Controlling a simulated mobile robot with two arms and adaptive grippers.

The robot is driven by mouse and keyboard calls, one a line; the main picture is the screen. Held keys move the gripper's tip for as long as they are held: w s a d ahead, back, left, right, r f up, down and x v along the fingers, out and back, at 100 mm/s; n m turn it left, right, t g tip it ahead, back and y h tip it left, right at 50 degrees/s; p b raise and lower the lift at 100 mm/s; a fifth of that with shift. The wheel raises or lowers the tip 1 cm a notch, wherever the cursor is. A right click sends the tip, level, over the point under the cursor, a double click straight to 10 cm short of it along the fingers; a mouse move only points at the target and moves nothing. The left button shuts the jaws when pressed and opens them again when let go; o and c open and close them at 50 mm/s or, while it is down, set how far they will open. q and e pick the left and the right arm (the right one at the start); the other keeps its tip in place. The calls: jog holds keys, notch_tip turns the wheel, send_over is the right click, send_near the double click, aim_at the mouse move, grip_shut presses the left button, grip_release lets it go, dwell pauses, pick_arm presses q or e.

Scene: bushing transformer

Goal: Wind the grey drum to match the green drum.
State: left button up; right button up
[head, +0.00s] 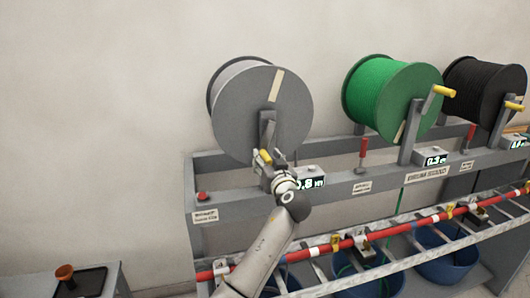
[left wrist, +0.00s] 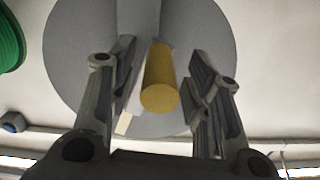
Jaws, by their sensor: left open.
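The grey drum (head: 238,115) stands on the left of the rack, with a pale stripe on its face and a crank ending in a yellow handle (left wrist: 160,80). My left gripper (head: 264,163) is at this handle, low on the drum. In the left wrist view its open fingers stand on either side of the handle, with gaps visible. The green drum (head: 375,95) is right of the grey one, its yellow crank handle (head: 444,91) pointing up and right. The grey drum's display (head: 310,182) seems to read 0.8, the green drum's display (head: 436,160) 0.3. My right gripper is out of view.
A black drum (head: 480,90) stands at the right. Red-handled levers (head: 363,148) rise from the rack, and a red button (head: 202,196) is at its left end. A red bar (head: 390,232) and blue tubs (head: 445,262) lie below. A side table (head: 110,285) is at lower left.

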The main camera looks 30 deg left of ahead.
pick_arm(q)
jog(key=shift+x, duration=1.1)
jog(key=shift+c, duration=0.2)
grip_shut()
